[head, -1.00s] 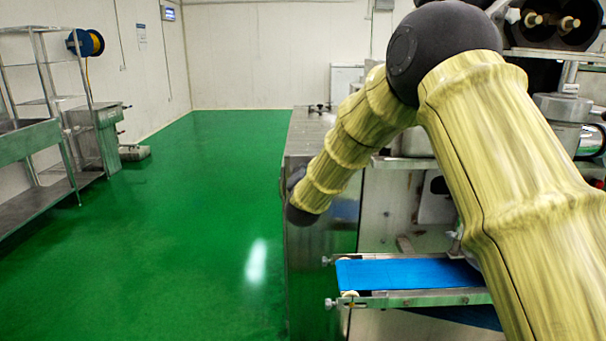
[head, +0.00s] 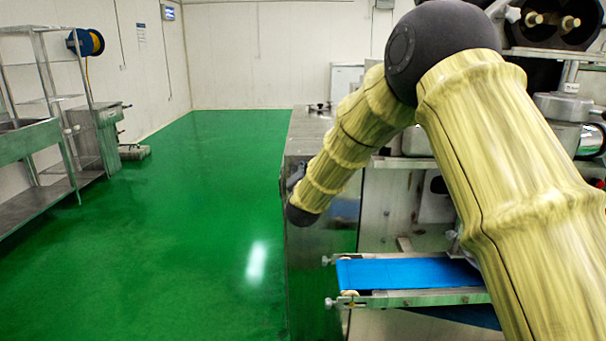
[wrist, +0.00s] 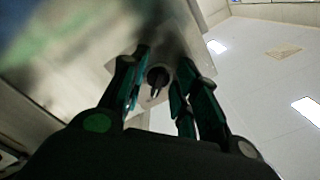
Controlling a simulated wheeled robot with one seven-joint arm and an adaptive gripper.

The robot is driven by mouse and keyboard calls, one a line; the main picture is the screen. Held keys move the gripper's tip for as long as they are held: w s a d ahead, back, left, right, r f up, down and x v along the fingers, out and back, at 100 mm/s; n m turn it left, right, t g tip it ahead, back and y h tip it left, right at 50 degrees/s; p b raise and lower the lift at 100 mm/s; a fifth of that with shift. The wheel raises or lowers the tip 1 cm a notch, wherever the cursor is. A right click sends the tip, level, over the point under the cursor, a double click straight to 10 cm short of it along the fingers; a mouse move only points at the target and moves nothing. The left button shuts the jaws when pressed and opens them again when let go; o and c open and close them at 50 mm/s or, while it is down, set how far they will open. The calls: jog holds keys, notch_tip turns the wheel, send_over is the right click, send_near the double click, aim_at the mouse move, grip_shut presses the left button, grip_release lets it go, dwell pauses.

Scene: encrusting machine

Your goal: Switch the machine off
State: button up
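The steel encrusting machine (head: 322,255) stands at the right in the head view, partly hidden behind my arm. In the wrist view, a dark round knob or switch (wrist: 158,76) sits on a pale plate on the machine's metal panel (wrist: 182,32). The fingers appear apart from the knob, though contact is hard to judge.
A blue conveyor belt (head: 405,272) juts out from the machine, below my arm. Steel shelving (head: 40,195) stands along the left wall, with a blue hose reel (head: 84,42) above. The green floor (head: 190,240) between them is clear.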

jog(key=s, duration=1.2)
jog(key=shift+a, duration=0.1)
